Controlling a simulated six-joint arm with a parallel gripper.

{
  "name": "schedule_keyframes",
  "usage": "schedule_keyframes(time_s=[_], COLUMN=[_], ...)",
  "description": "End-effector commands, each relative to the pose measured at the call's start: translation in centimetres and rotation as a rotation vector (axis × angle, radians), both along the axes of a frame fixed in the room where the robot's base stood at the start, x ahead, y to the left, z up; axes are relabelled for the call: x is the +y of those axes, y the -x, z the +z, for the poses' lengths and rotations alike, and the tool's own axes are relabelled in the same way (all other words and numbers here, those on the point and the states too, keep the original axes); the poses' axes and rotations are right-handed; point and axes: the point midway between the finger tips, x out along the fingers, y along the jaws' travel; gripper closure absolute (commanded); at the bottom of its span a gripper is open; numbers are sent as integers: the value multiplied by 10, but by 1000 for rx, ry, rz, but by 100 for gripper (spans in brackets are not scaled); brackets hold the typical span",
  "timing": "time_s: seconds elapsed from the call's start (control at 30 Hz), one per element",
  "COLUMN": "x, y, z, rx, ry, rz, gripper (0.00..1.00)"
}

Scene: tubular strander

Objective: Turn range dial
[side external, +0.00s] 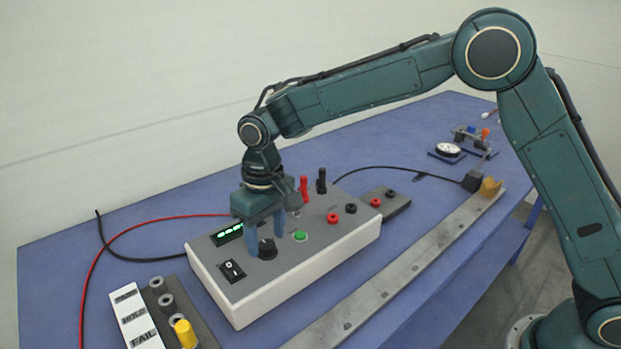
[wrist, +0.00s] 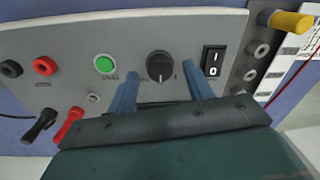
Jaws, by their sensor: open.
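The range dial (wrist: 160,66) is a round black knob with a pale pointer line on the grey top panel of the test box (side external: 312,262). It also shows in the side external view (side external: 267,248), partly behind a finger. My gripper (wrist: 163,78) has two blue fingers, one on each side of the dial, with a visible gap between each finger and the knob in the wrist view. In the side external view my gripper (side external: 265,240) points down over the box, and its fingers reach close to panel height. It is open and holds nothing.
A green button (wrist: 105,64) and a black rocker switch (wrist: 212,60) flank the dial. Red (side external: 303,190) and black (side external: 321,181) plugs stand behind my gripper. A PASS/HOLD/FAIL tray (side external: 134,318) with a yellow peg (side external: 185,333) lies at front left. A metal rail (side external: 400,262) runs along the table's front.

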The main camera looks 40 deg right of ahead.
Motion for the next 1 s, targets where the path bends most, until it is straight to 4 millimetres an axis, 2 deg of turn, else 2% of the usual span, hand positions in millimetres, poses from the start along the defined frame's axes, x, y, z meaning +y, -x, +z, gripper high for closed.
schedule_keyframes(time_s=[0.2, 0.5, 0.57, 0.73, 1.0], x=[1, 1, 1, 1, 1], y=[0, 0, 0, 0, 0], z=[-13, -14, -14, -14, -14], rx=[0, -1, -1, -1, 0], ry=[0, 0, 0, 0, -1], rz=[0, 0, 0, 1, 15], gripper=[48, 48, 58, 92, 93])
